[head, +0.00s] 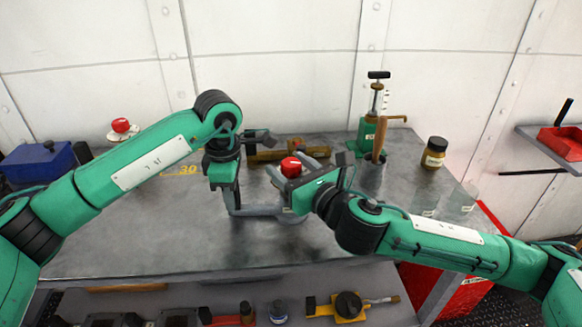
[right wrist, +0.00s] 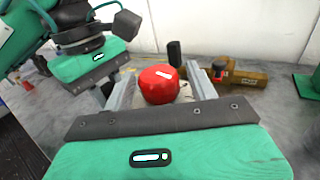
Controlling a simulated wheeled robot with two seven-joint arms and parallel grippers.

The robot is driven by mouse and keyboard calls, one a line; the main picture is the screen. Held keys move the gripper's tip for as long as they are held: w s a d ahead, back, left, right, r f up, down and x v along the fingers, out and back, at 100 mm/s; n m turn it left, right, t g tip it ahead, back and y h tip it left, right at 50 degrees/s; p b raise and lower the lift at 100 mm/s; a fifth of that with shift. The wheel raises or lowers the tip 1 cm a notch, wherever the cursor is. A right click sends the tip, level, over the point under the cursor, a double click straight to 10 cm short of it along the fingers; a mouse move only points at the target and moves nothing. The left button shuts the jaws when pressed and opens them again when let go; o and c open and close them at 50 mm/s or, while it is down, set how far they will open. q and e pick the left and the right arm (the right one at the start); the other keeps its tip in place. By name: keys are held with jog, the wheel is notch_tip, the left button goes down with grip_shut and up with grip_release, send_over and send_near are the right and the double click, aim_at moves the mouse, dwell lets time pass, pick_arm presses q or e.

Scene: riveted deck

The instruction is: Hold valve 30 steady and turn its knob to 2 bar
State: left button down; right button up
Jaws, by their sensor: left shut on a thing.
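The valve's red knob (head: 291,167) stands above the middle of the grey bench, and it also shows in the right wrist view (right wrist: 159,85) with a small white mark on top. A grey body or arm (head: 262,210) extends below it toward my left gripper. My left gripper (head: 235,207) points down and is shut on this grey part, left of the knob. My right gripper (head: 299,166) is open, with its fingers on either side of the knob and a gap on at least one side. The scale and pressure reading cannot be made out.
A yellow 30 (head: 183,170) is marked on the bench (head: 150,230). Another red knob (head: 120,126) stands at the back left, near a blue box (head: 38,162). A green hand pump (head: 371,130), a cup of tools (head: 372,178) and a brown jar (head: 434,153) stand right.

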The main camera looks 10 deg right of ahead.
aim_at(297, 174)
jog(key=shift+s, duration=0.1)
jog(key=v, duration=0.7)
jog(key=shift+s+d, duration=0.1)
jog(key=shift+d, duration=0.05)
pick_arm(q)
jog(key=c, duration=1)
grip_release()
jog(key=shift+c, duration=0.2)
jog(key=shift+r, duration=0.15)
